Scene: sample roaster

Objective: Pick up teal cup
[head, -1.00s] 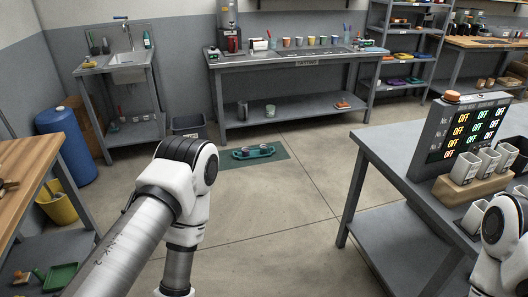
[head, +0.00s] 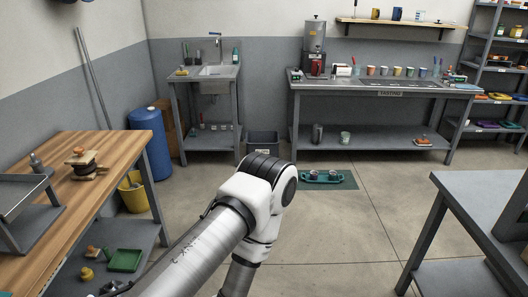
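A teal tray (head: 310,180) lies on a dark green mat (head: 348,180) on the floor and holds two small cups. The right one (head: 333,175) looks teal, while the left one (head: 314,174) looks darker; both are small, so colours are uncertain. A pale greenish cup (head: 345,137) stands on the lower shelf of the tasting bench. Several small coloured cups (head: 397,71) stand in a row on its top, too small to tell a teal one surely. My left arm reaches in from below, but its gripper is out of view. My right gripper is not in view.
A wooden workbench (head: 62,185) stands at the left, with a blue barrel (head: 146,133) and yellow bucket (head: 133,195) beyond. The tasting bench (head: 385,90) is at the back. A grey table (head: 478,200) stands at the right.

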